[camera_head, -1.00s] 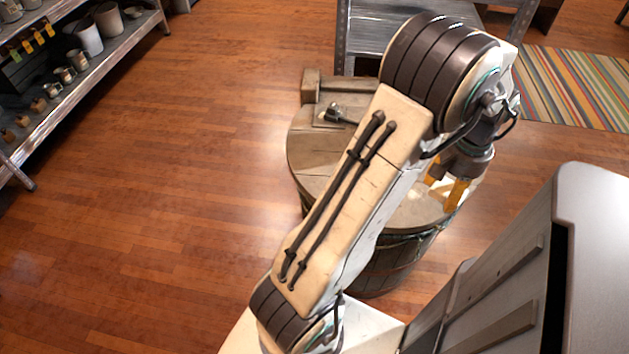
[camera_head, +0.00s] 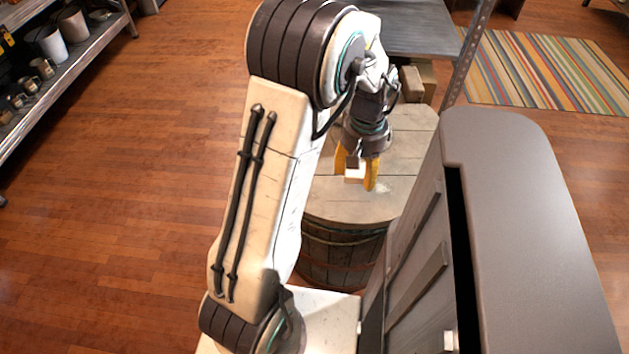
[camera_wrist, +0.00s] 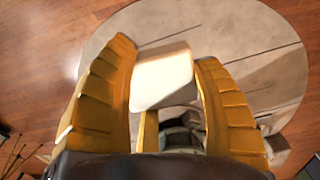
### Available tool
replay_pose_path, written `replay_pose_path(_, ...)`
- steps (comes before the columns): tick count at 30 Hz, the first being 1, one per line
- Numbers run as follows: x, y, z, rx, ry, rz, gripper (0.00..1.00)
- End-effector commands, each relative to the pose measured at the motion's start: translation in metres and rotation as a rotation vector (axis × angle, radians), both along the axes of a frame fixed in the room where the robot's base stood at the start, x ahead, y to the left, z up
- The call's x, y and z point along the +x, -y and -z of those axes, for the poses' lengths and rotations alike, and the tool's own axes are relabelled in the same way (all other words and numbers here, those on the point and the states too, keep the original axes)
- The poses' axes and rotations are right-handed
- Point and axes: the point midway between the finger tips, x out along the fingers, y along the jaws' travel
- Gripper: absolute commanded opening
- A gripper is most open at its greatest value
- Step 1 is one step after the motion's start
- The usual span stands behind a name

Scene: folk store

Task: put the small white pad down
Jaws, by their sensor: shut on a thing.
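The small white pad (camera_wrist: 163,82) is between the two yellow fingers of my gripper (camera_wrist: 168,90) in the wrist view. Its pale face shows, and its sides touch or nearly touch the fingers. In the head view my gripper (camera_head: 356,172) points down over the round wooden barrel top (camera_head: 385,205), and the white pad (camera_head: 355,174) shows as a pale block between the fingertips. The pad appears to be held above the barrel top; the exact gap cannot be told.
A wooden block (camera_head: 411,84) stands at the far side of the barrel top, partly hidden by my arm. A shelf with mugs and pots (camera_head: 50,45) is at the left. A grey cabinet (camera_head: 520,220) stands close at the right. A striped rug (camera_head: 545,75) lies behind.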

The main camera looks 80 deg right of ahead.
Motion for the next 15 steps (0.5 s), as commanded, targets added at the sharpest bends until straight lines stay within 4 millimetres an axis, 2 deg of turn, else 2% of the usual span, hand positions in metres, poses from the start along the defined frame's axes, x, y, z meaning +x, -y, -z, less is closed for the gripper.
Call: replay_pose_path(15, 0.082, 0.032, 0.052, 0.002, 0.000, -0.017, 0.27)
